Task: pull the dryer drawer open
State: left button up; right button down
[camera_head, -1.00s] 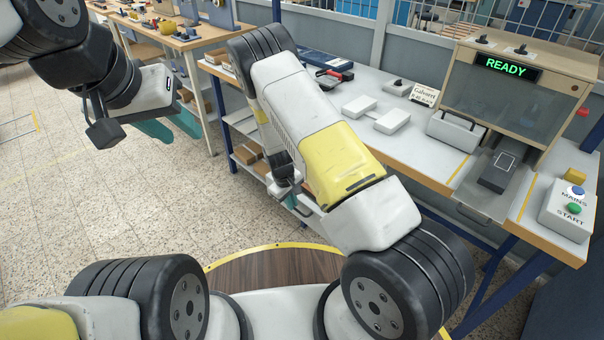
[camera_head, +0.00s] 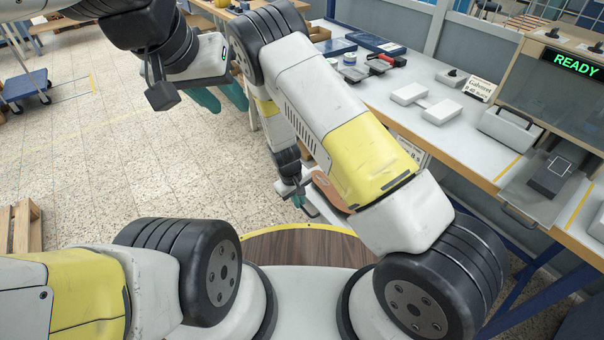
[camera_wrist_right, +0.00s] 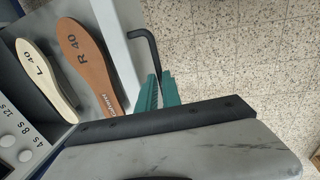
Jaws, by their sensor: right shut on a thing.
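The dryer drawer (camera_wrist_right: 118,45) is a light grey tray, pulled out, with a dark handle (camera_wrist_right: 150,45) on its front edge. It holds a brown insole marked R 40 (camera_wrist_right: 88,60) and a cream insole marked L 40 (camera_wrist_right: 45,75). The brown insole also shows in the head view (camera_head: 338,192), partly behind my right arm. My right gripper (camera_wrist_right: 158,92) has its teal fingers shut on the handle; it also shows in the head view (camera_head: 306,206). My left gripper (camera_head: 220,96) hangs open and empty over the floor.
The dryer's control panel with dials (camera_wrist_right: 18,140) is beside the drawer. The bench (camera_head: 400,115) above carries white blocks (camera_head: 410,94) and a press with a READY display (camera_head: 575,64). A wooden pallet (camera_head: 20,228) lies at left. The floor left of the drawer is clear.

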jog(key=c, duration=1.8)
grip_release()
jog(key=shift+r, duration=0.1)
notch_tip(320, 180, up, 8)
jog(key=s+a, duration=0.1)
jog(key=shift+f, duration=0.25)
